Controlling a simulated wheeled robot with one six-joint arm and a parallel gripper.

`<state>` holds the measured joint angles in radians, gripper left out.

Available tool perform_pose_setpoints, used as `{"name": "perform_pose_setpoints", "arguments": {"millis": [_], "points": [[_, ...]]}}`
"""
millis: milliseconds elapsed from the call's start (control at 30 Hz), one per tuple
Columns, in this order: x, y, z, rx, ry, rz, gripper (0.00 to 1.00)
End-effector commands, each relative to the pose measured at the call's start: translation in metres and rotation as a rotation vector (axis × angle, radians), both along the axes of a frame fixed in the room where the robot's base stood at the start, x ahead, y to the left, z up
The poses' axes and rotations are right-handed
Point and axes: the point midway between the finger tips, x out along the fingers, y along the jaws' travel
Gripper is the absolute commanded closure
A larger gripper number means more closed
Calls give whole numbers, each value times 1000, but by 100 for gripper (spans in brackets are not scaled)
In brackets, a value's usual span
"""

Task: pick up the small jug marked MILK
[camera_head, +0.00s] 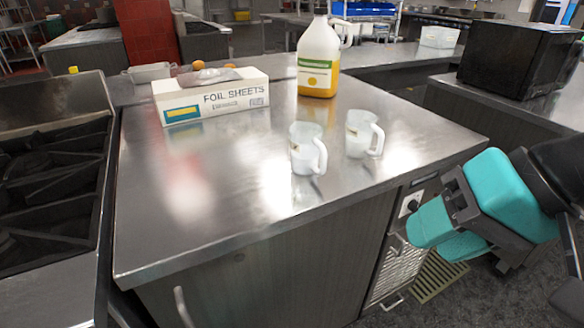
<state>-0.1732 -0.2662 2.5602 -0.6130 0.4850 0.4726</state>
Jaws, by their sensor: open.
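Two small whitish, see-through jugs stand upright near the middle of the steel counter (225,190). The left jug (302,153) is nearer to me, with its handle to the right. The right jug (357,138) is slightly farther back, also with its handle to the right. Each seems to carry a small label, but the lettering is too small to read, so I cannot tell which is marked MILK. My gripper (440,241), with teal fingers, is open and empty. It is at the right, beyond the counter's right edge, apart from both jugs.
A foil sheets box (240,97) lies behind the jugs to the left. A large jug of yellow liquid (318,60) stands behind them. A stove (50,190) adjoins the counter at left. A black oven-like box (515,60) is at right. The counter's front left is clear.

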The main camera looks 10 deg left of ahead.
Motion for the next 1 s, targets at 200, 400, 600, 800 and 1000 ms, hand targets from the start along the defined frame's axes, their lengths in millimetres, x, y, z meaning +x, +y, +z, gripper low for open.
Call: {"name": "perform_pose_setpoints", "arguments": {"millis": [200,400,600,800,1000], "points": [[54,30,-79,528,325,-666,58],[98,25,-101,1061,776,-1093,58],[123,6,-103,1408,1139,-1251,58],[135,3,-94,1507,1268,-1276,58],[152,21,-89,1502,1273,-1278,58]]}}
